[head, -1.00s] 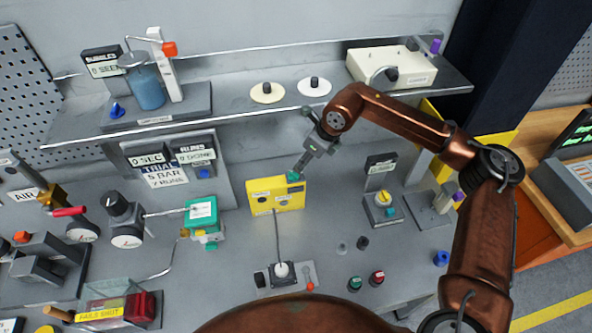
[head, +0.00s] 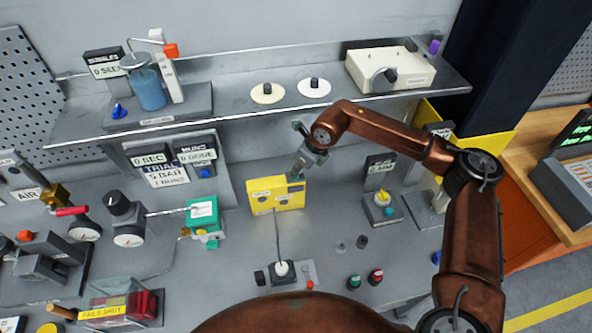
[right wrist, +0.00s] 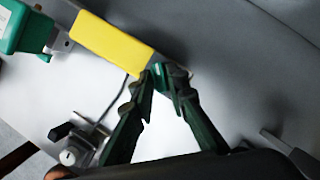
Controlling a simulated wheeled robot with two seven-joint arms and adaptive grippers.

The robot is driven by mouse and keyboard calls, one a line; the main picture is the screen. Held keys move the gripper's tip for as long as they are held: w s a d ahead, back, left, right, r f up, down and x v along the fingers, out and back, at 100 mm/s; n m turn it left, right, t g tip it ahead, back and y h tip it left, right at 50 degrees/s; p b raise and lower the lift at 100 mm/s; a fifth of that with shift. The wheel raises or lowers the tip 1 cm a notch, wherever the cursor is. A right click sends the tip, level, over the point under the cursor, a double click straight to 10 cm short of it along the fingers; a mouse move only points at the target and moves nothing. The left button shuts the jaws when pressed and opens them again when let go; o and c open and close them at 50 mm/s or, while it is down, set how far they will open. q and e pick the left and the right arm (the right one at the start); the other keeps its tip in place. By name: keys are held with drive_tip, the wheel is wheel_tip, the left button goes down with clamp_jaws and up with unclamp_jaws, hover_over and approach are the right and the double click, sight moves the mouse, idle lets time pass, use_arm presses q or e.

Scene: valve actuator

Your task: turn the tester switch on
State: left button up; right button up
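A yellow box (head: 276,194) with small labels and a cable stands on the bench in the middle of the head view. I cannot make out which part is the tester switch. My right gripper (head: 295,174) is at the box's upper right corner, pointing down. In the right wrist view the yellow box (right wrist: 108,42) lies just beyond the fingers. The right fingers (right wrist: 158,72) converge, their tips almost together at the box's grey end. My left gripper is in neither view.
A grey stand with a white knob (head: 282,268) is in front of the box. A green device (head: 202,214) is to its left, and a yellow-knobbed unit (head: 383,200) to its right. A shelf (head: 230,102) runs behind and above. Two push buttons (head: 365,279) sit front right.

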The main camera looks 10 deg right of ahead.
clamp_jaws()
drive_tip(key=shift+m, duration=0.4)
drive_tip(key=m+b, duration=0.1)
drive_tip(key=m+h+b, duration=0.1)
drive_tip(key=m, duration=0.1)
drive_tip(key=m+t+b, duration=0.1)
drive_tip(key=shift+s+a+f+m+h, duration=0.1)
drive_tip(key=shift+a+m+h, duration=0.2)
drive_tip(key=shift+h, duration=0.1)
drive_tip(key=m+h+b, duration=0.1)
drive_tip(key=m+b, duration=0.2)
drive_tip(key=m, duration=0.1)
drive_tip(key=shift+a+h, duration=0.15)
drive_tip(key=shift+h, duration=0.25)
drive_tip(key=m+h+b, duration=0.1)
drive_tip(key=m, duration=0.3)
drive_tip(key=shift+a, duration=0.1)
drive_tip(key=shift+a+m+g+h+b, duration=0.1)
drive_tip(key=shift+m+g+h+b, duration=0.5)
drive_tip(key=shift+m, duration=1.3)
